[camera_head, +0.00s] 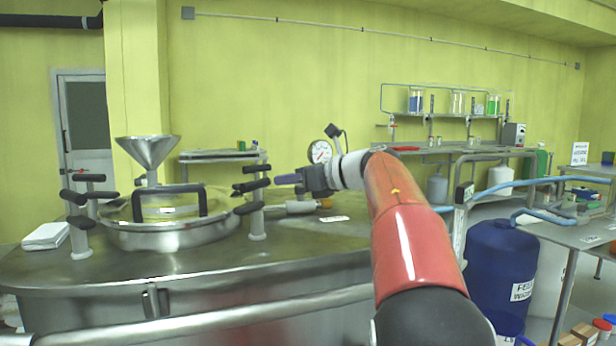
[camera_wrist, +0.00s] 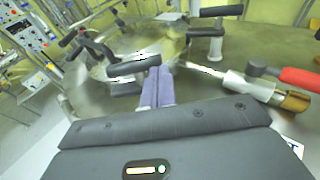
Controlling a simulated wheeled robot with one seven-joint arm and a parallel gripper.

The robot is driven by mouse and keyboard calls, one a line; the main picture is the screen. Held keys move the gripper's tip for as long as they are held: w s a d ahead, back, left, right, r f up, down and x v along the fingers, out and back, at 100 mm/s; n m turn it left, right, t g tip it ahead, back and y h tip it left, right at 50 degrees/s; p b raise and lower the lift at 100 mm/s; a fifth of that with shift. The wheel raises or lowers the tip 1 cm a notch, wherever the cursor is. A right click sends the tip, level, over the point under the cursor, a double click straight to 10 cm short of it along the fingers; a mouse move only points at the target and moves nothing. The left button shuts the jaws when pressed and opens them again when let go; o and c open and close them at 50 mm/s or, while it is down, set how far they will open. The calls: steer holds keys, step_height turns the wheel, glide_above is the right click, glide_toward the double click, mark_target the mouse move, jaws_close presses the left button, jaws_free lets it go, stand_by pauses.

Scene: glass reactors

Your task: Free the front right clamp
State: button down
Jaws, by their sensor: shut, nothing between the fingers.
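The front right clamp (camera_head: 257,222) stands at the right rim of the reactor lid (camera_head: 165,235), a grey post with black bar handles; the upper bar looks slightly tilted. My gripper (camera_head: 277,179) has purple fingers, is shut and empty, and points left, with its tips close to the right end of that bar. In the wrist view my gripper (camera_wrist: 160,72) reaches to a black bar handle (camera_wrist: 133,66); whether it touches cannot be told. Another clamp (camera_wrist: 205,45) with black bars stands to the right there. The lower part of the near clamp is hidden by my fingers.
Two clamps (camera_head: 80,240) stand at the lid's left side. A black lid handle (camera_head: 168,203) and a steel funnel (camera_head: 147,153) rise above the lid. A valve with a red handle (camera_wrist: 300,78) lies right of my fingers. A pressure gauge (camera_head: 320,152) stands behind.

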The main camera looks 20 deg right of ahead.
steer(key=shift+x, duration=0.75)
steer(key=shift+w+a+p, duration=0.25)
steer(key=shift+w+p, duration=0.25)
steer(key=shift+w, duration=0.1)
steer(key=shift+r, duration=0.1)
